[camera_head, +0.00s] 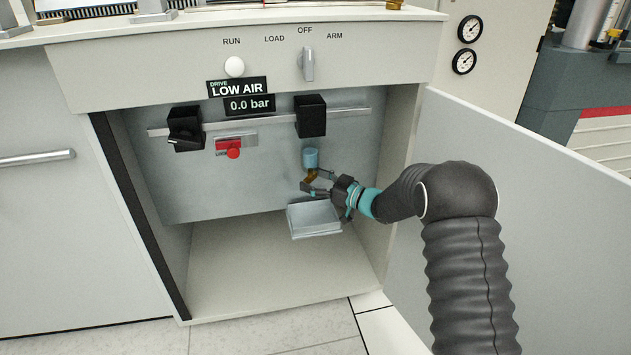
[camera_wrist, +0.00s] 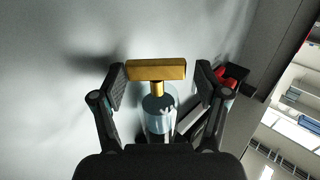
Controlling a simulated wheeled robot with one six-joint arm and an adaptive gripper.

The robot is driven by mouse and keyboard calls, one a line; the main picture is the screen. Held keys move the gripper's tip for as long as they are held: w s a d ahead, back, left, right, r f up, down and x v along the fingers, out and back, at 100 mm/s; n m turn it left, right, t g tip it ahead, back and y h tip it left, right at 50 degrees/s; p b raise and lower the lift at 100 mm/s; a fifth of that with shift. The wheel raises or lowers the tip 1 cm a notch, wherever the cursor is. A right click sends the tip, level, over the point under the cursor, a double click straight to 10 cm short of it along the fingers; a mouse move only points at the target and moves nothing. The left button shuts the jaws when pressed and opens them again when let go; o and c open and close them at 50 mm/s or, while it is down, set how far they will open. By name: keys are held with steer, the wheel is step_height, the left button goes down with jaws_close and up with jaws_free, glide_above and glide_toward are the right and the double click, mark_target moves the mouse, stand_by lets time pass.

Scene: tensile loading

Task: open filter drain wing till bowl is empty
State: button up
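The filter bowl (camera_head: 311,158) is a small blue cylinder inside the open cabinet, below the right black block. The brass drain wing (camera_head: 311,175) is under it. In the wrist view the wing (camera_wrist: 157,70) is a wide gold bar on a short stem, with the clear bluish bowl (camera_wrist: 158,118) behind it. My gripper (camera_head: 308,185) is open, with its fingers on either side of the wing. The wrist view shows my gripper (camera_wrist: 161,80) with a gap between each finger and the wing. The liquid level in the bowl is unclear.
A grey tray (camera_head: 314,220) sits below the wing, close under my gripper. A red lock knob (camera_head: 233,153), a left black block (camera_head: 185,128) and a right black block (camera_head: 310,115) are on the back panel. The display (camera_head: 249,105) reads 0.0 bar. The open door (camera_head: 540,220) stands at right.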

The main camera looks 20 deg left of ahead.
mark_target(318, 151)
steer(key=shift+w+d, duration=0.15)
steer(key=shift+d, duration=0.05)
steer(key=shift+r, duration=0.2)
step_height(318, 151, up, 10)
steer(key=shift+f, duration=0.25)
stand_by(0.3)
